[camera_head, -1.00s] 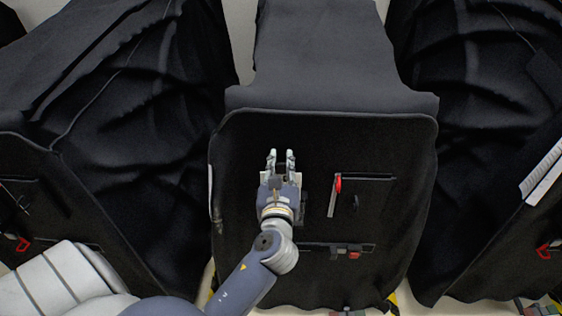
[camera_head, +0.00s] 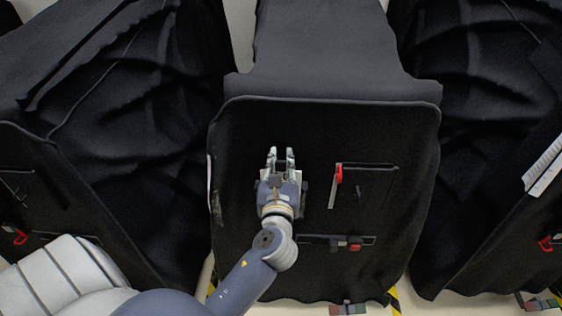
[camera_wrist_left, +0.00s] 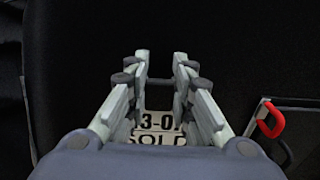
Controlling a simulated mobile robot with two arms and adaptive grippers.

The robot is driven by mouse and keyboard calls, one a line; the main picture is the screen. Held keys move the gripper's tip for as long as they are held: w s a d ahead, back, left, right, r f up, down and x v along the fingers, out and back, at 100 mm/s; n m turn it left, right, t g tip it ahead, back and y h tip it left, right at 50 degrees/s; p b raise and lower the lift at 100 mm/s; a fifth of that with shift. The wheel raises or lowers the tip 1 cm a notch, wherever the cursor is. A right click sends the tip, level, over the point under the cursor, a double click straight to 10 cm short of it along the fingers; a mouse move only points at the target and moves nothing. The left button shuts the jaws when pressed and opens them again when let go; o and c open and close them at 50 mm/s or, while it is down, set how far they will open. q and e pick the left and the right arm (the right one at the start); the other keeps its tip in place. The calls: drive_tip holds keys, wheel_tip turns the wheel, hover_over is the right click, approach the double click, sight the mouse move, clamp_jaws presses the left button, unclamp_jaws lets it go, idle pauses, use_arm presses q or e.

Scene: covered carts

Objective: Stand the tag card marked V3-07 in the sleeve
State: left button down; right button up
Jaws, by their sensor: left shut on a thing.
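My left gripper (camera_head: 281,152) is in front of the black cover (camera_head: 390,140) of the middle cart, left of its centre, fingers pointing up in the picture. In the left wrist view the gripper (camera_wrist_left: 160,75) is shut on a white tag card (camera_wrist_left: 160,122), which shows between and below the fingers. Part of its dark print reads "3-0" and "SOLD"; the fingers hide the rest. In the head view, the gripper hides most of the card. I cannot make out the sleeve for certain. My right gripper is in neither view.
Right of my gripper, the cover has a slot with a red-handled item (camera_head: 338,175). A lower slot holds small red and grey items (camera_head: 354,243). A pale strip (camera_head: 214,195) lies along the cover's left edge. Other covered carts stand on both sides.

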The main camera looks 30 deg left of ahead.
use_arm(q)
drive_tip(key=shift+f, duration=0.25)
drive_tip(key=shift+f+b, duration=0.6)
drive_tip(key=shift+f, duration=0.25)
drive_tip(key=c, duration=1.3)
unclamp_jaws()
drive_tip(key=shift+s+d, duration=0.3)
drive_tip(key=shift+s, duration=0.1)
drive_tip(key=v, duration=1.1)
drive_tip(key=shift+s+a, duration=0.1)
